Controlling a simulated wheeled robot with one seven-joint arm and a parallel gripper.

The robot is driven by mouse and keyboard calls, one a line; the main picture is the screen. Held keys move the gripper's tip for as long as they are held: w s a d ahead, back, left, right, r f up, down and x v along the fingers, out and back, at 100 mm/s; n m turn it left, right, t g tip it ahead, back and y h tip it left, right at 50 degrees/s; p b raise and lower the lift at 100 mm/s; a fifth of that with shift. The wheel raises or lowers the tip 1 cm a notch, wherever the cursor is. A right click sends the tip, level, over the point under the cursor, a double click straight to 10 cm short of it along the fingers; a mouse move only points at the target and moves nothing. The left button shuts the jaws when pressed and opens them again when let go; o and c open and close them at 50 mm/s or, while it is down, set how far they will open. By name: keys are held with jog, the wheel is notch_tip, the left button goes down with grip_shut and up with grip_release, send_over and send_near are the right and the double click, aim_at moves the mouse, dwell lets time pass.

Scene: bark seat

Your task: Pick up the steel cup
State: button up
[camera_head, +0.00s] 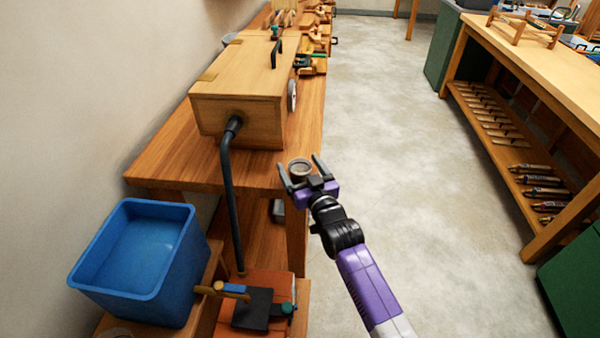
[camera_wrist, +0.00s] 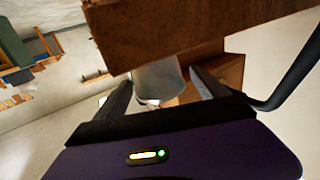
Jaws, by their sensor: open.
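The steel cup (camera_head: 300,168) is a small grey round cup with an open top at the front right corner of the wooden workbench (camera_head: 165,170). My gripper (camera_head: 298,161) is open, with one finger on each side of the cup. In the wrist view the grey cup (camera_wrist: 158,78) shows between the two fingertips (camera_wrist: 161,78), against the brown bench edge. Whether either finger touches the cup I cannot tell. Part of the cup is hidden by my gripper in the head view.
A wooden box (camera_head: 240,100) with a black pipe (camera_head: 228,175) stands on the bench behind and left of the cup. A blue tub (camera_head: 140,250) sits at lower left. Another bench (camera_head: 550,75) stands at right. The floor (camera_head: 400,130) between is clear.

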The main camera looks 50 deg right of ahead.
jog(key=c, duration=1.5)
jog(key=shift+o, duration=0.2)
jog(key=shift+r, duration=0.1)
